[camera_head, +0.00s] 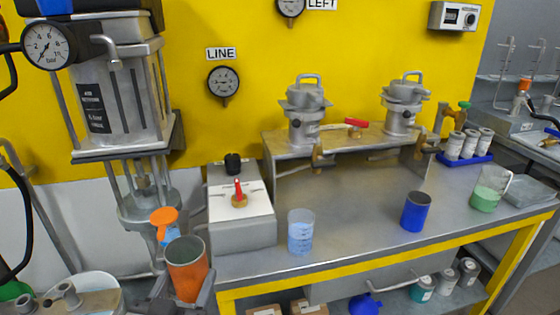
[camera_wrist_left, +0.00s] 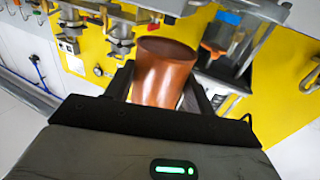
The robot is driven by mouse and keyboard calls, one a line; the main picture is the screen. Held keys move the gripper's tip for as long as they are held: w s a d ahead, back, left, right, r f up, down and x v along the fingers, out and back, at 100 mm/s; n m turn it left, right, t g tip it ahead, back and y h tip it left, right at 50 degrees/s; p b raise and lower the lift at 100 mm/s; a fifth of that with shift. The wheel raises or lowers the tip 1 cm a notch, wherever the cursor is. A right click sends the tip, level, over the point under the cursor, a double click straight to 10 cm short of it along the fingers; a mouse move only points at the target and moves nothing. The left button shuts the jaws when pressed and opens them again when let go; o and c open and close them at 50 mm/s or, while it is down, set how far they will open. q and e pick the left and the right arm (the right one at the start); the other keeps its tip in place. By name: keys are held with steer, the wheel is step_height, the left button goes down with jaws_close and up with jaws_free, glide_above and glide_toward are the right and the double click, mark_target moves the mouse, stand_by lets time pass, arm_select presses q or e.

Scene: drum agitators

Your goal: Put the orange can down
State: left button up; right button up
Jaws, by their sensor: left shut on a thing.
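The orange can (camera_head: 189,277) is an open-topped cylinder with a grey inside, at the lower left of the head view. My left gripper (camera_head: 186,296) is shut on it, with its dark fingers on either side. The can is nearly upright in the head view. In the left wrist view the can (camera_wrist_left: 163,75) sits between the two fingers of the left gripper (camera_wrist_left: 160,95). The can's lower end is hidden by the gripper. My right gripper is not in view.
The steel bench (camera_head: 340,245) has clear room between the measuring beaker (camera_head: 301,232) and the blue can (camera_head: 415,212). A white-topped box (camera_head: 240,215) with a red lever stands at the bench's left end. An orange-handled valve (camera_head: 165,222) is close behind the can.

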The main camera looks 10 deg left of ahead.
arm_select(q)
steer(key=shift+r, duration=0.1)
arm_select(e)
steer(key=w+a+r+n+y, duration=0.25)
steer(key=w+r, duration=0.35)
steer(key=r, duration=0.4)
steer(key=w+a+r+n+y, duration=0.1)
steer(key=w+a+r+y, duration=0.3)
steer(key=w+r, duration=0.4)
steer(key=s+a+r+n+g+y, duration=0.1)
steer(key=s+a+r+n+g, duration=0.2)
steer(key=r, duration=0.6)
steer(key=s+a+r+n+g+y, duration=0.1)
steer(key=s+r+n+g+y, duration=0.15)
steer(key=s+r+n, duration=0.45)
arm_select(q)
steer(key=d+r+m+g+h, duration=0.4)
steer(key=d+r+m+h, duration=0.4)
steer(key=d+h, duration=0.3)
steer(key=shift+s+d+r+h, duration=0.3)
steer(key=shift+s+d+r, duration=0.2)
steer(key=shift+d, duration=0.5)
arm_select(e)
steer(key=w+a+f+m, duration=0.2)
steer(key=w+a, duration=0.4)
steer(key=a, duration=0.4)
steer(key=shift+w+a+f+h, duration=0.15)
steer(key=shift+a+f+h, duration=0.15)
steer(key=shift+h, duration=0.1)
